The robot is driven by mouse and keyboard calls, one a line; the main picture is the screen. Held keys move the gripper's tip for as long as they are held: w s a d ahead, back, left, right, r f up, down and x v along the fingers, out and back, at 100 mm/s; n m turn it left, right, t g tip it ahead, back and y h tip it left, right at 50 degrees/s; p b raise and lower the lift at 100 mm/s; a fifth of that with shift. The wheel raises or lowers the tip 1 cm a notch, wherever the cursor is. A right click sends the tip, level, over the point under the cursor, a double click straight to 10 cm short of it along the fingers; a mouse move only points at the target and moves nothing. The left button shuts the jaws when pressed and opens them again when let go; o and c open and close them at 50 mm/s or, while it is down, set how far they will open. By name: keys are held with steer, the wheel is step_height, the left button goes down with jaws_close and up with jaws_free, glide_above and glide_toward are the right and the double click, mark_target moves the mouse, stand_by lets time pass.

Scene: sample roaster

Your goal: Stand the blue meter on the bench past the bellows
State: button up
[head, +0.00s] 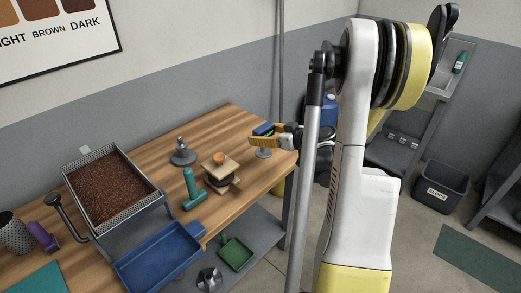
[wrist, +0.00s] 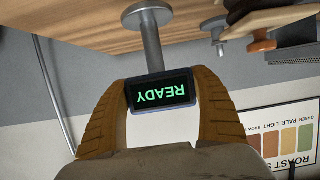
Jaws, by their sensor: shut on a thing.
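The blue meter (head: 263,128) is in my gripper (head: 268,138), near the right end of the wooden bench (head: 236,118). In the wrist view, which is upside down, the yellow fingers of my gripper (wrist: 160,92) close on both sides of the meter's head. Its dark screen (wrist: 160,94) reads READY in green. A grey stem runs from the head to a round base, which is at or very near the bench top; I cannot tell if it touches. The bellows (head: 221,172), wooden plates with a dark middle and an orange knob, stands to the left of the meter.
A mesh tray of brown beans (head: 158,192) and a blue tray (head: 158,262) are farther left. A vertical pipe (head: 281,70) rises behind the bench.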

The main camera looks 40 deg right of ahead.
mark_target(260, 150)
steer(key=shift+x, duration=0.95)
steer(key=shift+s+f+b, duration=0.1)
steer(key=shift+f+b, duration=1.15)
steer(key=shift+f, duration=0.9)
steer(key=shift+f, duration=0.2)
steer(key=o, duration=1.5)
steer(key=shift+c, duration=0.2)
steer(key=shift+r, duration=0.1)
